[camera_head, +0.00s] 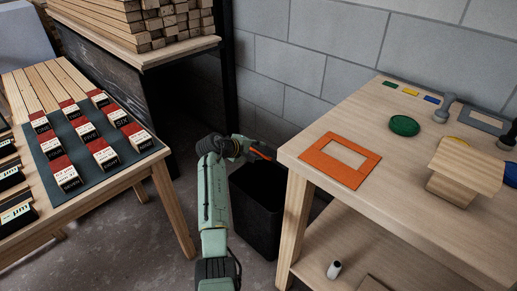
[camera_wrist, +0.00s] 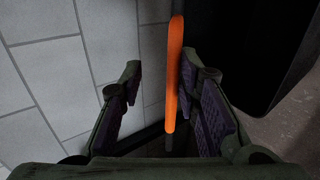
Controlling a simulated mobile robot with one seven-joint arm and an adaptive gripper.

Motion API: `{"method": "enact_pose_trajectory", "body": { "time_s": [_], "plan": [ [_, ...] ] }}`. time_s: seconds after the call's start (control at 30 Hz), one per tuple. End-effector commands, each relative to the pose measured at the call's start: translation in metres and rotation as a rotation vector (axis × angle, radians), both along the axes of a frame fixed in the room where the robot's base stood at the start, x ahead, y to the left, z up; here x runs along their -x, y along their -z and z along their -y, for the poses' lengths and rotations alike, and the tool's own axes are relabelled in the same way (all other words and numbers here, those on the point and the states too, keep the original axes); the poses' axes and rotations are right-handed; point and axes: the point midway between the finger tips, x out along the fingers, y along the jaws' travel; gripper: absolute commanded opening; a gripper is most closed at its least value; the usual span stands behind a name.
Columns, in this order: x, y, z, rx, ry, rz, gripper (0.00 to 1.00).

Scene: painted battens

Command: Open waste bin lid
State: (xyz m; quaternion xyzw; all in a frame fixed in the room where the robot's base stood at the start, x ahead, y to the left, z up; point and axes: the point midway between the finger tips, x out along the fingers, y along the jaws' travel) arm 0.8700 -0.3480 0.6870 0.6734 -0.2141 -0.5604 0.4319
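The black waste bin (camera_head: 256,215) stands on the floor between the two tables in the head view. Its dark side also fills the upper right of the wrist view (camera_wrist: 262,50). My gripper (camera_head: 262,150) is above the bin's back part, near the right table's corner. In the wrist view my gripper (camera_wrist: 160,68) is open, with a narrow orange strip (camera_wrist: 174,75) between its fingers. The strip lies close to the right finger and apart from the left. A bit of orange shows at my gripper in the head view. I cannot tell whether the strip belongs to the lid.
The right table (camera_head: 400,170) stands close beside the bin, with an orange frame (camera_head: 340,161) near its corner. The left table (camera_head: 100,190) holds labelled blocks on a dark mat. Stacked battens (camera_head: 150,22) lie on a bench behind. A grey block wall (camera_head: 300,60) closes the back.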

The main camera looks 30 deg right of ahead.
Motion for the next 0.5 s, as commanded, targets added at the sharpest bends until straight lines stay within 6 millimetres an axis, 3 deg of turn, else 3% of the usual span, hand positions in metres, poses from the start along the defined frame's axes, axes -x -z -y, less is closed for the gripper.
{"method": "enact_pose_trajectory", "body": {
  "time_s": [0.5],
  "plan": [
    [0.007, -0.032, -0.021, 0.0, -0.001, 0.0, 0.3]
  ]
}}
